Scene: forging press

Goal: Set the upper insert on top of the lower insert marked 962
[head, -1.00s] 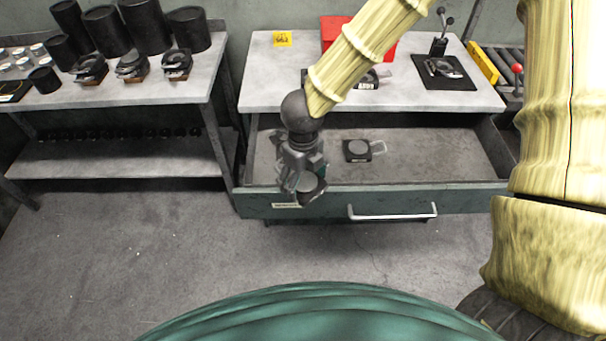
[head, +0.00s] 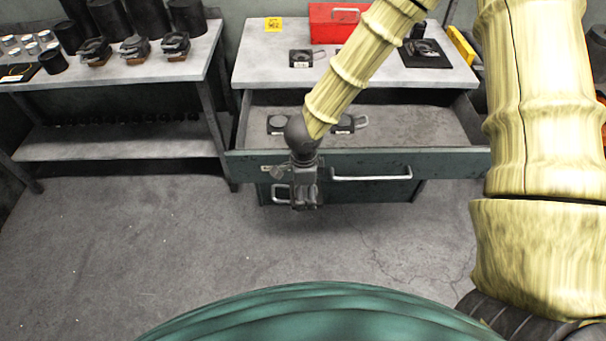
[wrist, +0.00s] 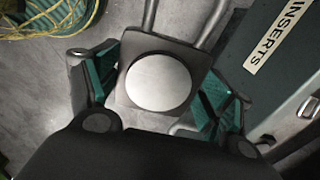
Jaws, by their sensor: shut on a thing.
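My gripper (head: 306,203) is shut on a dark square insert (wrist: 121,105) with a pale round disc and a U-shaped metal handle. The wrist view shows the insert between the green-padded fingers. In the head view the gripper hangs in front of the open drawer, and the handle (head: 280,192) shows to its left. A dark insert with a white label (head: 300,58) lies on the bench top; I cannot read its number. Part of the bench top is hidden by my arm.
The open drawer (head: 420,163) holds a dark insert (head: 277,124) and another with a handle (head: 345,124), partly hidden. A red box (head: 334,27) and a tool on a black mat (head: 425,54) are on the bench. The floor in front is free.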

